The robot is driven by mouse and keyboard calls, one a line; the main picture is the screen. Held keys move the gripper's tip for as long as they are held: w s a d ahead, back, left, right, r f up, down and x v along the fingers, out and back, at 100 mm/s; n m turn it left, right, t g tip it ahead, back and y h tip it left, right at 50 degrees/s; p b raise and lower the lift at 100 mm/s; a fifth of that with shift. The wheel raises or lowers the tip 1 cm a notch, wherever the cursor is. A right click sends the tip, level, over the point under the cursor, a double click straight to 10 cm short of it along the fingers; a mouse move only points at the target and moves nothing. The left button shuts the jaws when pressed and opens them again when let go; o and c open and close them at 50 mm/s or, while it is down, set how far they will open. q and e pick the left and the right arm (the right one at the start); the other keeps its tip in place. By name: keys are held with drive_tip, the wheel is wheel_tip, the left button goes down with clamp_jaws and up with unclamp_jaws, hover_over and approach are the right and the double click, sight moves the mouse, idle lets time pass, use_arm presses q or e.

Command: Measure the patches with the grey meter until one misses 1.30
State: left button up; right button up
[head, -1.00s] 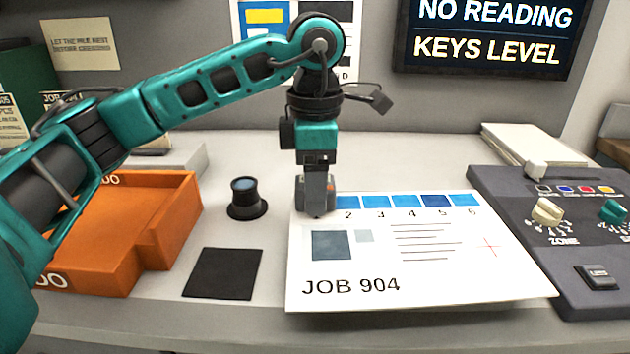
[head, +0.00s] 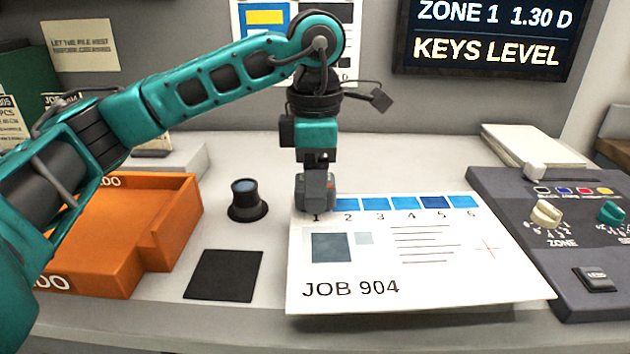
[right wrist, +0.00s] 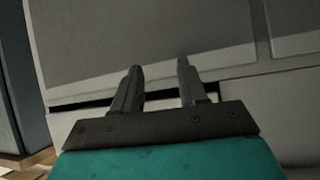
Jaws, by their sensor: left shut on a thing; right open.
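My left gripper (head: 316,172) is shut on the grey meter (head: 316,191) and holds it over patch 1 at the left end of the strip; the meter hides that patch. The white sheet marked JOB 904 (head: 430,290) lies on the bench with blue patches numbered up to 6. Patches 2 (head: 346,204) to 6 show; patch 5 (head: 435,202) looks darker than the others. The screen (head: 485,35) reads "ZONE 1 1.30 D" and "KEYS LEVEL". In the right wrist view my right gripper (right wrist: 160,80) is open and empty, facing grey panels.
An orange tray (head: 165,215) stands at left. A black loupe (head: 246,202) and dark square mat (head: 223,275) lie between tray and sheet. A dark console (head: 500,200) with ZONE knob (head: 546,213) and a key (head: 594,278) stands at right. A paper stack (head: 530,146) lies behind it.

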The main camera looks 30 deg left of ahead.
use_arm(q)
drive_tip(key=shift+r+p, duration=0.6)
drive_tip(key=shift+r, duration=0.55)
use_arm(e)
drive_tip(key=shift+r, duration=0.8)
drive_tip(key=shift+r, duration=0.15)
